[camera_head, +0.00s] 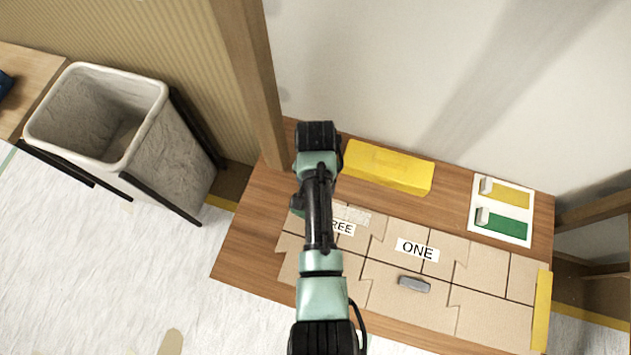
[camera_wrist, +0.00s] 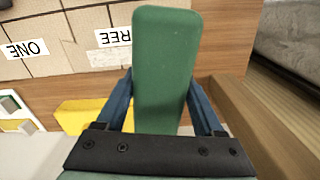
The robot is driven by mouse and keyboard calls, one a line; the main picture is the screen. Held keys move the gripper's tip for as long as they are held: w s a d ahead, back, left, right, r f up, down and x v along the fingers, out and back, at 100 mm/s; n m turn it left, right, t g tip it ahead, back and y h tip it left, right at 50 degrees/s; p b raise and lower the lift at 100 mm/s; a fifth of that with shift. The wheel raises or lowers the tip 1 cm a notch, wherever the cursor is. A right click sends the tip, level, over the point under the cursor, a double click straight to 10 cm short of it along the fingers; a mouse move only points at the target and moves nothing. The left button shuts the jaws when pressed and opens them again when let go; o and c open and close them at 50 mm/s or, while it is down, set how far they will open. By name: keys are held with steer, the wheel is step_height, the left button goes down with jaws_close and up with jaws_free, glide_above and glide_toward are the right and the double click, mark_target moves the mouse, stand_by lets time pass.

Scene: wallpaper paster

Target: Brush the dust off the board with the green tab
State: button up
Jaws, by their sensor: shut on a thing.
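In the wrist view my gripper (camera_wrist: 160,82) has its two blue fingers on either side of a long green block (camera_wrist: 165,45), and is shut on it. The block's bristles, if any, do not show. Beyond it lies a tan panelled board (camera_wrist: 88,28) with a label ending "REE" and a grey-white speckled patch (camera_wrist: 108,57), perhaps dust. In the head view the tan board (camera_head: 480,265) lies on the wooden table, with labels "REE" and "ONE" and a yellow tab (camera_head: 542,310) on its right edge. My arm hides the gripper and part of the board's left end there.
A yellow block (camera_head: 388,167) lies behind the board. A white card (camera_head: 481,210) with yellow and green rectangles is at right. A small grey piece (camera_head: 414,284) lies on the board. A bin (camera_head: 170,165) stands left of the table; a wooden post (camera_head: 250,80) rises at its back-left corner.

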steer(key=shift+r+p, duration=0.15)
steer(key=shift+p, duration=0.2)
steer(key=shift+f+b, duration=2.3)
steer(key=shift+f, duration=1.1)
